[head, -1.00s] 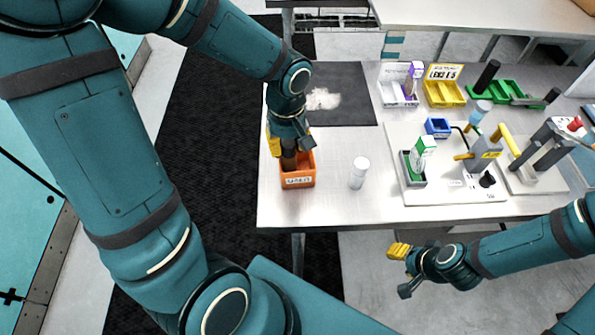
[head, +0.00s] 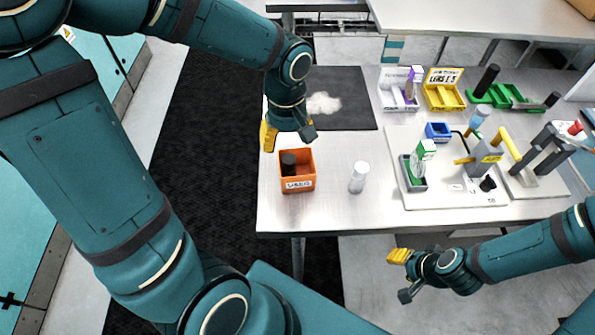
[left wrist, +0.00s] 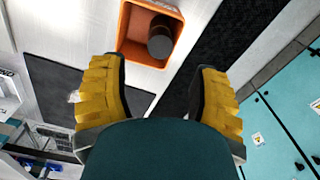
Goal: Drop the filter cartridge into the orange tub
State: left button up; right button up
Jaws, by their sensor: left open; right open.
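The filter cartridge (head: 289,164), a dark cylinder, is inside the orange tub (head: 298,185) near the left end of the table. The tub's front label looks like "USED". In the left wrist view the cartridge (left wrist: 160,38) lies within the walls of the tub (left wrist: 124,45), apart from my fingers. My left gripper (head: 290,138) is open and empty, above and behind the tub; its two yellow fingers are spread wide in the left wrist view (left wrist: 158,95). My right gripper (head: 402,275) is open and empty off the table's front edge.
A white cylinder (head: 358,177) stands right of the tub. A dark mat (head: 350,90) with a pale patch lies behind it. A white board (head: 440,190) with a device, white, yellow and green bins (head: 444,90) occupy the right side.

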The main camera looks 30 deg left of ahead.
pick_arm(q)
notch_tip(320, 180, up, 8)
jog(key=shift+r, duration=0.2)
dwell(0.5)
